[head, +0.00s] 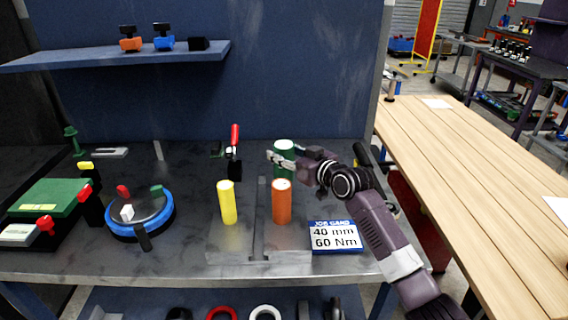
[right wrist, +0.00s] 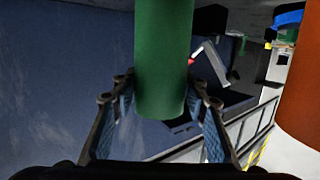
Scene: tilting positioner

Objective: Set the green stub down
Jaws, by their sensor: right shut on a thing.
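The green stub (head: 284,147) is an upright cylinder at the back of the grey bench, behind the orange stub (head: 282,203). My right gripper (head: 283,160) reaches in from the right and is shut on it. In the right wrist view the green stub (right wrist: 163,60) is between the two fingers of my right gripper (right wrist: 160,105). The orange stub also shows there at the right edge (right wrist: 302,95). I cannot tell whether the green stub's lower end touches anything; it is hidden in the head view. My left gripper is out of view.
A yellow stub (head: 227,203) and the orange stub stand on a grey block (head: 230,245) at the bench front. A job card (head: 335,237) reads 40 mm, 60 Nm. A red-handled clamp (head: 235,140) is left of the green stub. A round blue-rimmed fixture (head: 112,231) stands farther left.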

